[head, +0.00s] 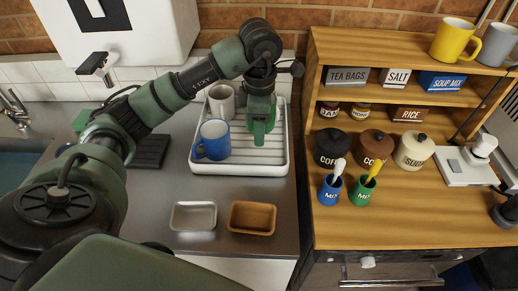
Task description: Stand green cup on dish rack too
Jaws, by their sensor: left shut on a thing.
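The dish rack (281,167) is a white ribbed tray on the metal counter, left of the wooden shelf unit. A blue cup (215,140) and a grey-white cup (222,103) stand on its left side. My left gripper (261,98) reaches over the rack from above, shut on the green cup (260,125). The green cup is over the rack's middle to right part, right of the other two cups; its handle points towards me. The gripper hides its upper part. I cannot tell whether its base touches the rack. My right gripper does not show.
A metal tray (193,217) and a brown tray (252,218) lie in front of the rack. The wooden shelf unit (415,222) at right holds canisters, small blue and green pots, and a yellow cup (452,39) on top. A white cabinet (120,30) hangs above the counter.

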